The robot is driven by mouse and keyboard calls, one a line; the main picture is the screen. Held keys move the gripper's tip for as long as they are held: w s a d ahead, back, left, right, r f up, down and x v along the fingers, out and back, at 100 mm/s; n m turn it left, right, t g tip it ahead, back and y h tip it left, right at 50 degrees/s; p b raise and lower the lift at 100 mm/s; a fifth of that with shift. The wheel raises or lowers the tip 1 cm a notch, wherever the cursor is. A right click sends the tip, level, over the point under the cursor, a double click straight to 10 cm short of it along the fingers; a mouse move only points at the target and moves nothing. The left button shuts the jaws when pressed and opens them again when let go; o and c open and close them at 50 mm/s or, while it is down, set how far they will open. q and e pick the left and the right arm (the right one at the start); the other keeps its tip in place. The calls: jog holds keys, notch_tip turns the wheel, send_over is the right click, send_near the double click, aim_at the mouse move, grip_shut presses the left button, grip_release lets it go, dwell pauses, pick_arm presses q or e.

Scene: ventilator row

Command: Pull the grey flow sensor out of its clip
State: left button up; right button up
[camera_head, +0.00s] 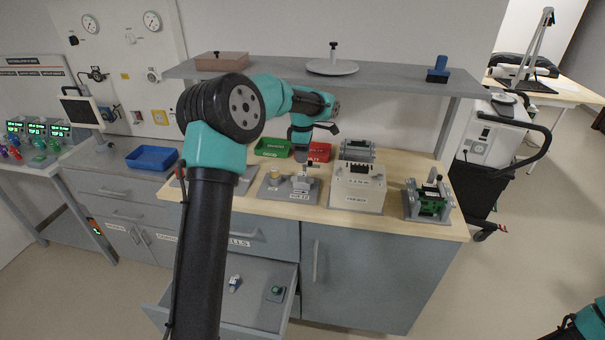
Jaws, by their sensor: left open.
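My left arm comes up through the middle of the view, and its gripper (301,156) hangs over the wooden bench top, pointing down. It is open, with nothing seen in it. Below it stands a small grey fixture (303,189) with a label at its front. A light grey part (306,172) sits at its top and may be the flow sensor in its clip; it is too small to be sure. The gripper looks just above this part, and I cannot tell whether they touch. Of my right arm only a teal piece shows at the bottom right corner; its gripper is out of view.
A green bin (272,147) and a red bin (319,152) stand behind. A labelled beige block (356,190) and a green-and-black device (430,200) stand to the right. A grey shelf (400,82) spans above the bench. An open drawer (250,305) juts out below.

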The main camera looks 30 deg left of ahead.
aim_at(302, 174)
pick_arm(q)
notch_tip(302, 174, down, 8)
jog(key=shift+f, duration=0.2)
dwell(0.3)
jog(key=c, duration=0.7)
jog(key=shift+r, duration=0.2)
jog(key=shift+r, duration=1.85)
